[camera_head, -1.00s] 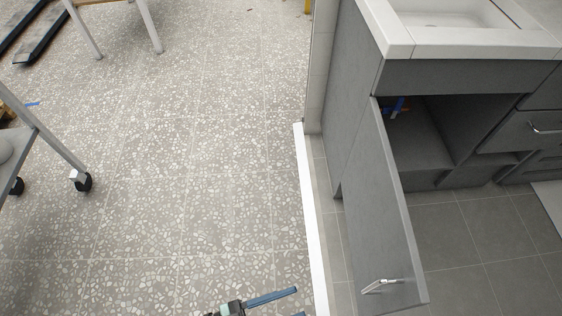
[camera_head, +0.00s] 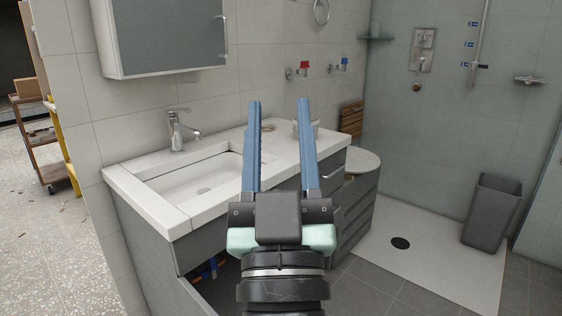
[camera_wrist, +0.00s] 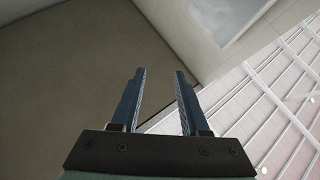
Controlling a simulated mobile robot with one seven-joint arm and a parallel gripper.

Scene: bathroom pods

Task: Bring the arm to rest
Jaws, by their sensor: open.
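My gripper (camera_head: 279,103) points up in the middle of the head view. Its two blue fingers stand well apart with nothing between them. In the head view it overlaps the white sink counter (camera_head: 135,182) and the grey vanity below; it touches nothing that I can see. In the wrist view my gripper (camera_wrist: 159,72) also shows open and empty, against a plain brownish wall surface and a pale slatted ceiling.
A mirror cabinet (camera_head: 165,40) hangs at upper left. A tap (camera_head: 180,130) stands at the sink. A shower area with a grey bin (camera_head: 491,212) and a drain (camera_head: 400,243) lies at right. A shelf cart (camera_head: 45,150) stands outside at far left.

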